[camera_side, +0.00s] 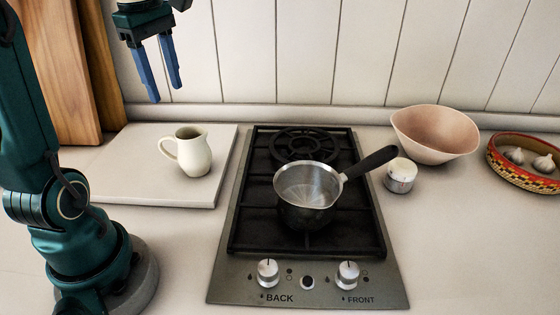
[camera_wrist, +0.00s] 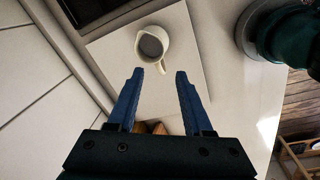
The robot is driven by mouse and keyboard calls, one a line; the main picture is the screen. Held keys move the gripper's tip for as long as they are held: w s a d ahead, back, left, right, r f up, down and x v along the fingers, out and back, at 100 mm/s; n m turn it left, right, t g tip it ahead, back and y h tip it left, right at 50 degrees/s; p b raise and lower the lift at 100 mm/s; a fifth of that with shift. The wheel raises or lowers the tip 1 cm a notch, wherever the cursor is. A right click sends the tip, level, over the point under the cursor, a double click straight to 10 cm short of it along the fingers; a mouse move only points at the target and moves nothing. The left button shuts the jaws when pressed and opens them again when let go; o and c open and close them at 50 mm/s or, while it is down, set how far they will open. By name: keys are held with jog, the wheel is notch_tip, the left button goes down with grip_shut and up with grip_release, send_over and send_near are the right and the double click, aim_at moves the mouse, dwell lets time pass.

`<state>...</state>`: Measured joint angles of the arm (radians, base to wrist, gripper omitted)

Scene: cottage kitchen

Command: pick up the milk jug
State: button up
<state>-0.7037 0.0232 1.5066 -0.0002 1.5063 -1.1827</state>
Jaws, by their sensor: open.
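The milk jug (camera_side: 195,153) is a small cream-white jug with a handle on its left side. It stands upright on a pale square board (camera_side: 140,188) left of the hob. In the wrist view, the jug (camera_wrist: 141,45) is seen from above, its handle (camera_wrist: 162,66) pointing down and right. My gripper (camera_side: 168,94) has two blue fingers, open and empty, high above the board and a little to the left of the jug in the side view. In the wrist view, the open fingers (camera_wrist: 158,73) are just below the jug in the picture, with nothing between them.
A hob (camera_side: 237,240) with a saucepan (camera_side: 308,193) stands right of the board. Farther right are a small white-topped pot (camera_side: 401,176), a pink bowl (camera_side: 435,134) and a patterned basket (camera_side: 515,180) with garlic. Wooden boards (camera_side: 55,75) lean at the back left.

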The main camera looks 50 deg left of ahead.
aim_at(166, 151)
jog(key=s+a+f+n+g, duration=0.1)
jog(key=a+f+n, duration=0.1)
jog(key=a+n, duration=0.4)
jog(key=shift+h, duration=0.4)
jog(key=f, duration=1.5)
jog(key=shift+s+d+f, duration=0.15)
jog(key=shift+d+f, duration=0.1)
jog(key=shift+f, duration=0.05)
grip_shut()
jog(key=shift+r, duration=0.1)
